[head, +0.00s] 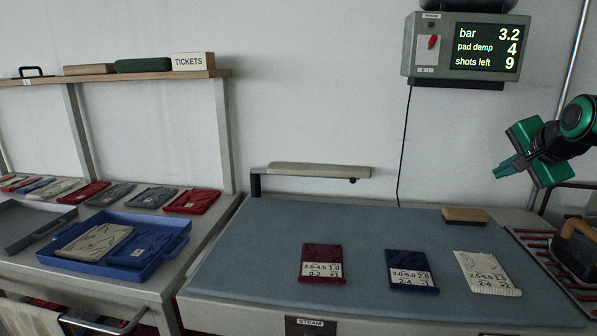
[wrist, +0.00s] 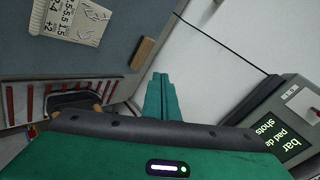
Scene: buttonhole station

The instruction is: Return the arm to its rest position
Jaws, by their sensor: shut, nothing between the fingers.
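My gripper (head: 505,169) is in the air at the right of the head view, above the right end of the pressing table (head: 225,262). Its green fingers are together and hold nothing. In the wrist view the shut fingers (wrist: 160,92) point toward the wall beside the table's edge. My arm enters from the right edge of the head view; most of it is out of frame.
A red card (head: 321,256), a blue card (head: 410,262) and a cream card (head: 480,265) lie on the table near a brush (head: 464,215). An iron (head: 578,250) stands on a red-barred rack at right. A display box (head: 468,48) hangs above; a blue tray (head: 170,262) sits left.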

